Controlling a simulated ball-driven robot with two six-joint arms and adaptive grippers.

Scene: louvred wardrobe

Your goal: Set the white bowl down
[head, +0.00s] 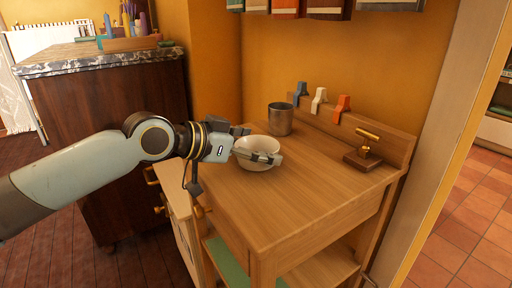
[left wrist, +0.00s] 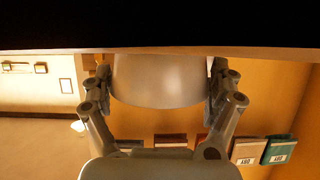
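The white bowl (head: 258,146) is upright at the left side of the wooden table top (head: 306,200). Whether its base touches the wood is hard to tell. My left gripper (head: 262,148) reaches in from the left with its fingers at the bowl's sides, one across its front. In the left wrist view the bowl (left wrist: 161,80) fills the space between the fingertips (left wrist: 161,76), which look pressed to its sides. The dark table edge lies along the top of that view, right by the bowl. My right gripper is in neither view.
A grey metal cup (head: 280,119) stands just behind the bowl. Blue, white and orange clips (head: 319,100) sit along the back ledge. A wooden block with a brass handle (head: 366,148) stands at the right. The front of the table top is clear.

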